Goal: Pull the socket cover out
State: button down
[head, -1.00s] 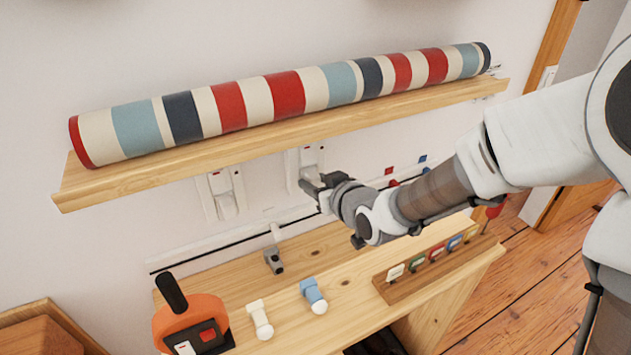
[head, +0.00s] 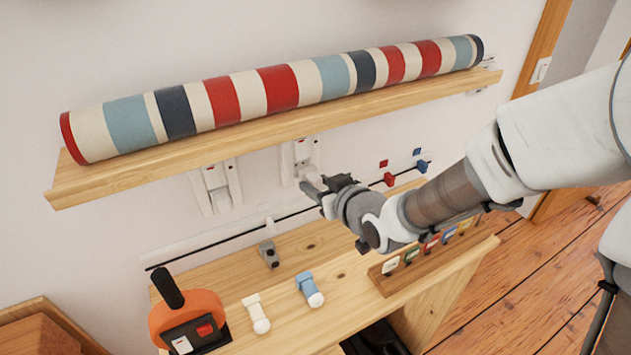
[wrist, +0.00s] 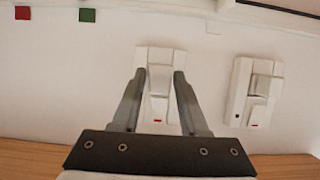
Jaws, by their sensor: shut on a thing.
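A white socket unit (head: 300,158) is on the wall under the shelf. It shows upright behind my fingers in the wrist view, with a small red mark (wrist: 158,121). My gripper (head: 313,187) is just in front of it and to its lower right in the head view. In the wrist view my gripper (wrist: 160,78) is shut on a white block, the socket cover (wrist: 160,84), with one finger on each side. Whether the cover is clear of the socket is hard to tell. A second white socket unit (head: 217,186) is to the left.
A wooden shelf (head: 150,180) with a striped roll (head: 270,92) is just above. Below is a wooden bench (head: 345,268) with a grey fitting (head: 268,254), white peg (head: 256,314), blue peg (head: 309,289), orange tool (head: 187,320) and coloured tag rack (head: 385,284).

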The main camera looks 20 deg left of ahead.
jog(key=shift+s+d, duration=1.15)
jog(key=shift+d, duration=0.3)
jog(key=shift+d, duration=0.1)
dwell(0.4)
